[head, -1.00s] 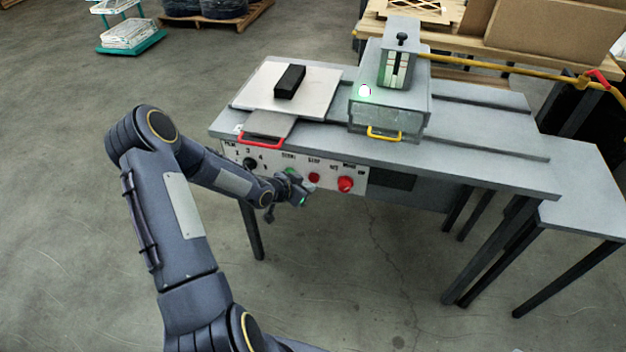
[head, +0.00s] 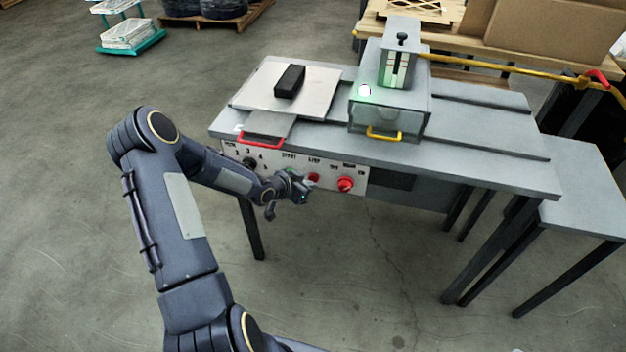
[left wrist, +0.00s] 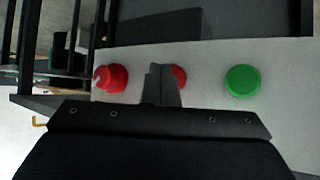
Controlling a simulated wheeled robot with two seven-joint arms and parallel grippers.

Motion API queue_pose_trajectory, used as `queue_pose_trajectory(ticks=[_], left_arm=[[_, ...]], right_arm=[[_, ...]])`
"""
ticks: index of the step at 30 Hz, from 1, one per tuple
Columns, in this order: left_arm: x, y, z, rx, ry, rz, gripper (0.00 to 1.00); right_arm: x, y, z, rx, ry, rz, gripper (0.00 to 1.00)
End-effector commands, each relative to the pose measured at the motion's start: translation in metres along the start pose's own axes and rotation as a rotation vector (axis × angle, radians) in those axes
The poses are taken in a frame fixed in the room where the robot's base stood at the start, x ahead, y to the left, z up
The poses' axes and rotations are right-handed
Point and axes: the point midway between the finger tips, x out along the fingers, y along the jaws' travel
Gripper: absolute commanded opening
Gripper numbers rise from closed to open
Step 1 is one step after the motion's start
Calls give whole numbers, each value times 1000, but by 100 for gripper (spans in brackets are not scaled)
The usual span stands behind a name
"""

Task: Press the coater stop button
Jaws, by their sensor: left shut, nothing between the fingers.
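The coater's front panel (head: 353,172) has a small red button under the stop label (head: 313,176) and a larger red knob (head: 345,184) to its right. My left gripper (head: 306,188) is shut and empty, just in front of the panel, slightly left of and below the stop button in the head view. In the left wrist view, the shut fingers (left wrist: 161,82) partly cover the stop button (left wrist: 179,76). The green start button (left wrist: 242,80) is right of them and the red knob (left wrist: 111,78) left. I cannot tell whether the fingertips touch the stop button. My right gripper is not in view.
A black block (head: 290,81) lies on a pale plate (head: 262,92) on the bench. A red handle (head: 261,143) juts out above the panel. The coater housing (head: 410,105) has a lit lamp (head: 365,90) and a yellow handle (head: 384,134). The floor in front is clear.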

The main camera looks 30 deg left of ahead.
Motion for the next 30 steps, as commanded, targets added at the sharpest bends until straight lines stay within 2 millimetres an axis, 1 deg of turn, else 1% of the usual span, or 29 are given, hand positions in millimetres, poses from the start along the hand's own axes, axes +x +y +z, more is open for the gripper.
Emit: queue_pose_trajectory(ticks=[30], left_arm=[[6,-4,-5,0,2,0,0]], right_arm=[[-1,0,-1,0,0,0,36]])
